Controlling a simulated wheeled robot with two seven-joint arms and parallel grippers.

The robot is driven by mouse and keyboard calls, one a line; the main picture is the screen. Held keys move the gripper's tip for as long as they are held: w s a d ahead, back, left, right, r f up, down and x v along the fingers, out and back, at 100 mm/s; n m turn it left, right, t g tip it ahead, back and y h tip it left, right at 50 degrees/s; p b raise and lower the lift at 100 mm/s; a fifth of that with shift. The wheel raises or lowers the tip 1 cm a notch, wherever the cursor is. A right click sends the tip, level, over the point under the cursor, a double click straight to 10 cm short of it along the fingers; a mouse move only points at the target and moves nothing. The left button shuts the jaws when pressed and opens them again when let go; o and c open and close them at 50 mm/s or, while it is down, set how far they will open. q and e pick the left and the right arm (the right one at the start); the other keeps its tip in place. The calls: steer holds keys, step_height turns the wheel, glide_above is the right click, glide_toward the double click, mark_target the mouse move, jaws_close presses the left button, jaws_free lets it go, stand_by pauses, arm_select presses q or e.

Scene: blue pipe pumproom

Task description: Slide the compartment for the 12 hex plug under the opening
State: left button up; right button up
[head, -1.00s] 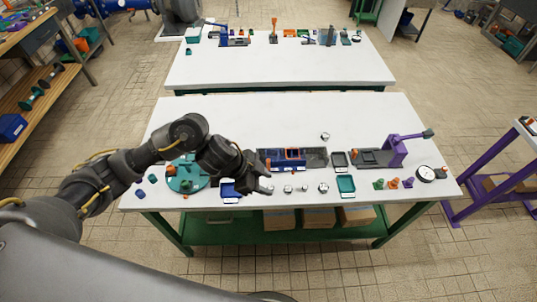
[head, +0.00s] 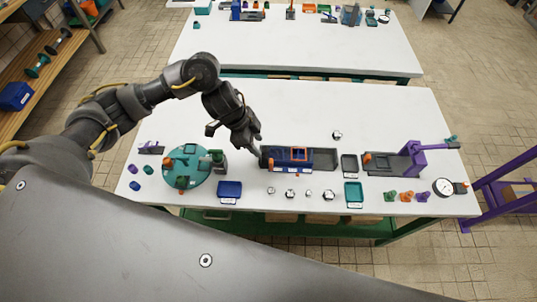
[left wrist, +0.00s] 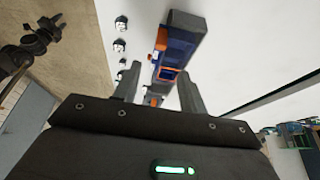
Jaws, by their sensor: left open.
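A long dark rail fixture (head: 325,158) lies on the near table. A blue slider (head: 280,163) with an orange-framed opening (head: 299,154) sits on it. In the left wrist view, the blue slider (left wrist: 180,47) lies beyond my fingers. My left gripper (head: 258,152) is open and empty at the fixture's left end; its fingers (left wrist: 160,92) are spread in the wrist view. I cannot tell whether they touch the fixture. Several metal plugs (head: 290,193) stand in front of it; size labels are unreadable. A dark jointed part at the wrist view's upper left looks like my right gripper (left wrist: 42,38); its jaws are unclear.
A teal turntable (head: 186,180) and a blue tray (head: 229,190) are at left. A dark tray (head: 349,166), a teal tray (head: 353,194), a purple-handled fixture (head: 412,158) and a round dial (head: 443,187) are at right.

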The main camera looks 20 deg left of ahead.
mark_target(271, 160)
arm_select(q)
steer(key=x, duration=0.8)
steer(key=shift+w+d+f, duration=0.1)
steer(key=shift+d+f, duration=0.05)
steer(key=shift+f, duration=0.15)
steer(key=shift+d+f, duration=0.15)
steer(key=shift+f, duration=0.25)
steer(key=shift+w, duration=0.1)
arm_select(e)
steer(key=shift+w+d+r, duration=0.15)
steer(key=shift+w+d, duration=0.05)
steer(key=shift+w, duration=0.2)
arm_select(q)
jaws_close()
arm_select(e)
steer(key=shift+a, duration=0.25)
arm_select(q)
steer(key=shift+d, duration=0.1)
